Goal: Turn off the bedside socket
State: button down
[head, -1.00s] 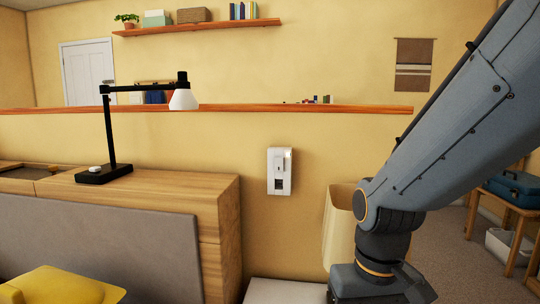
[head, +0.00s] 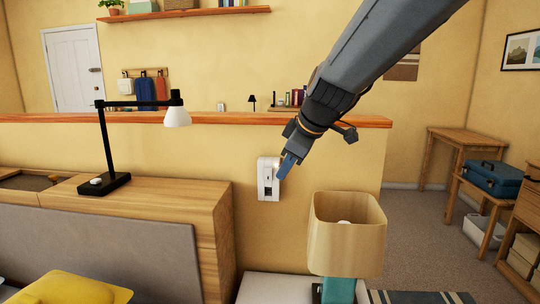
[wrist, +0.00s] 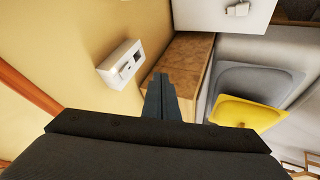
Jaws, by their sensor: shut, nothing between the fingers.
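The bedside socket (head: 268,186) is a white upright plate on the yellow wall, right of the wooden headboard cabinet. It has a switch in its upper part and a dark outlet below. A bright spot shows near its upper right edge, partly behind my gripper. My gripper (head: 283,172) is shut and empty, with its tips overlapping the plate's right side in the head view. In the wrist view the socket (wrist: 121,66) lies left of the shut fingers (wrist: 160,82), with a visible gap. I cannot tell the switch's position.
A table lamp with a beige shade (head: 347,235) stands below and right of the socket. A black desk lamp (head: 108,150) stands on the cabinet (head: 165,205). A wooden ledge (head: 210,119) runs above the socket. Open floor lies to the right.

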aim_at(270, 168)
jog(key=r, duration=0.1)
jog(key=w+r+n, duration=0.1)
jog(key=w+r, duration=0.1)
jog(key=shift+w+a+r+t, duration=0.1)
jog(key=shift+a+t, duration=0.2)
jog(key=shift+a, duration=0.1)
jog(key=shift+p, duration=0.3)
jog(key=p+x, duration=0.1)
jog(key=x, duration=0.2)
jog(key=w+p+x, duration=0.1)
jog(key=x, duration=0.3)
jog(key=w+r+p+x, duration=0.1)
jog(key=x, duration=0.2)
jog(key=shift+w+d+f, duration=0.15)
jog(key=shift+w+f, duration=0.05)
jog(key=shift+w, duration=0.05)
jog(key=shift+w+d, duration=0.1)
jog(key=shift+w, duration=0.6)
